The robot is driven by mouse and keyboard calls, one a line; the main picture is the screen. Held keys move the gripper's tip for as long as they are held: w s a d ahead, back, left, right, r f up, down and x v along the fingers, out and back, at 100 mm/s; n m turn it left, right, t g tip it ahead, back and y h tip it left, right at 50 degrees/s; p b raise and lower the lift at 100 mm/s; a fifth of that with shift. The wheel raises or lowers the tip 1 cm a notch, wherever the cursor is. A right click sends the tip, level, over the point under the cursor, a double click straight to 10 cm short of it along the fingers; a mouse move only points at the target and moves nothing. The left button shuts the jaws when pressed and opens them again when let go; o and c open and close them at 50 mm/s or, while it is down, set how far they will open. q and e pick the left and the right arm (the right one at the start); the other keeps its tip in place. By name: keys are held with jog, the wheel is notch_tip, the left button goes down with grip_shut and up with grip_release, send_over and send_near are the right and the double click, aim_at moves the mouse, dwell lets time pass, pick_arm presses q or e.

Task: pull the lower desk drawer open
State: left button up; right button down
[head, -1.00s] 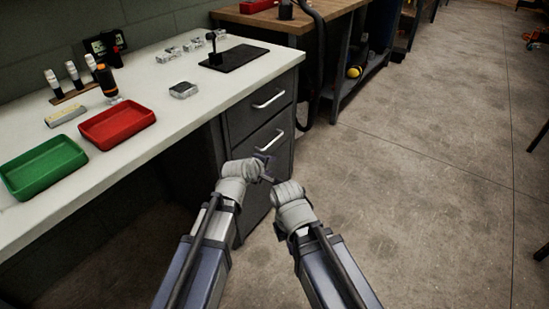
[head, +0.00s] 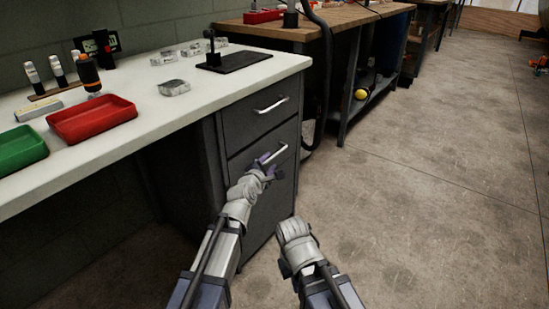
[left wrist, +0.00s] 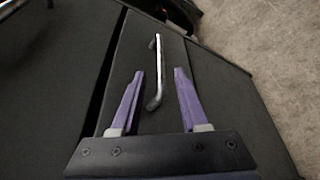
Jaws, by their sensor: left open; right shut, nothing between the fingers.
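The lower drawer (head: 284,192) is the dark grey front under the upper drawer (head: 240,125) in the desk's right-hand cabinet. It looks flush with the cabinet. Its silver bar handle (head: 279,153) also shows in the left wrist view (left wrist: 157,72). My left gripper (head: 268,165) is open at this handle.
The white desktop (head: 160,115) holds a red tray (head: 92,118), a green tray (head: 20,148) and small parts. A wooden bench (head: 340,27) stands behind, with a dark hose beside the cabinet. The concrete floor (head: 420,200) to the right is clear.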

aim_at(273, 157)
pick_arm(q)
jog(key=b+x, duration=0.1)
jog(key=x, duration=0.5)
jog(key=shift+w+f, duration=0.1)
jog(key=shift+w, duration=0.25)
jog(key=shift+c, duration=0.2)
grip_shut()
dwell(0.9)
